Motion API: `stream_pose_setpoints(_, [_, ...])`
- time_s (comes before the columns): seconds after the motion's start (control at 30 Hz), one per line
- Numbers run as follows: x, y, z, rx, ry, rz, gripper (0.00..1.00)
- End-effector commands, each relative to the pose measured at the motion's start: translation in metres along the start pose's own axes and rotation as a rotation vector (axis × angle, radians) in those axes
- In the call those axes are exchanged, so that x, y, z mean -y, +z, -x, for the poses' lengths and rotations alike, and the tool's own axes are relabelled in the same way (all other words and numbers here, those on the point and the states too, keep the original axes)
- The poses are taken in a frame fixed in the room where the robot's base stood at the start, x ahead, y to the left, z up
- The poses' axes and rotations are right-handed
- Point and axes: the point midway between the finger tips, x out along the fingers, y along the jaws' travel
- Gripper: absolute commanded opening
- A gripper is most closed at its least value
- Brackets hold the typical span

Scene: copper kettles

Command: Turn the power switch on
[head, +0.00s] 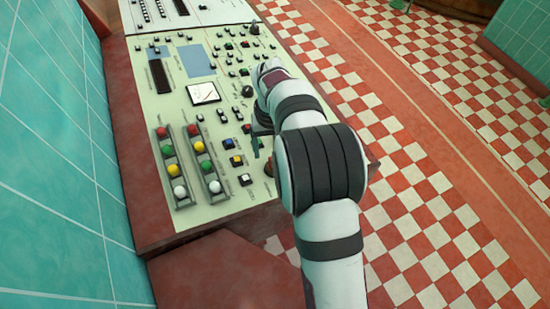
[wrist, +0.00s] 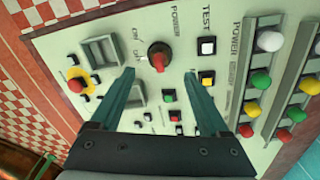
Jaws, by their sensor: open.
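The power switch (wrist: 159,56) is a round red knob on the pale control panel, under the word POWER in the wrist view, with small position labels to its left. In the head view it shows partly as a red spot (head: 268,169) beside my arm. My gripper (wrist: 160,73) is open, its two teal fingers pointing toward the panel. In the wrist view the fingertips lie to the left and right of the knob, slightly below it, with nothing between them. In the head view my gripper (head: 257,145) is mostly hidden by my arm. I cannot tell the knob's setting.
A white TEST button (wrist: 207,45) and a yellow button (wrist: 206,78) sit close to the knob's right. Two rails (head: 173,170) of coloured balls stand on the panel. A red-and-yellow round button (wrist: 76,85) is at the left. Checkered floor (head: 430,190) lies beside the console.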

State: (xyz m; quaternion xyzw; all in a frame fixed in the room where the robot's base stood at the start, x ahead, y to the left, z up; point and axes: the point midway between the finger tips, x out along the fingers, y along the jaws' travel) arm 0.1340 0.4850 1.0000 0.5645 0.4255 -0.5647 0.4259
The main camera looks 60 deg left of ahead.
Motion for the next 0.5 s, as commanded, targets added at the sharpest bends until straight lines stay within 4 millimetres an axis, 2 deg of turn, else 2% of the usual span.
stream_pose_setpoints(0.03, [0.0,0.001,-0.016,0.005,0.0,0.0,0.79])
stream_pose_setpoints(0.1, [0.0,0.001,-0.034,0.004,0.0,-0.001,0.79])
stream_pose_setpoints(0.2, [0.0,0.001,-0.054,0.001,0.0,0.0,0.79])
stream_pose_setpoints(0.33, [0.0,0.0,-0.069,0.0,0.0,-0.001,0.79])
stream_pose_setpoints(0.5, [0.0,0.0,-0.076,-0.001,0.0,-0.002,0.79])
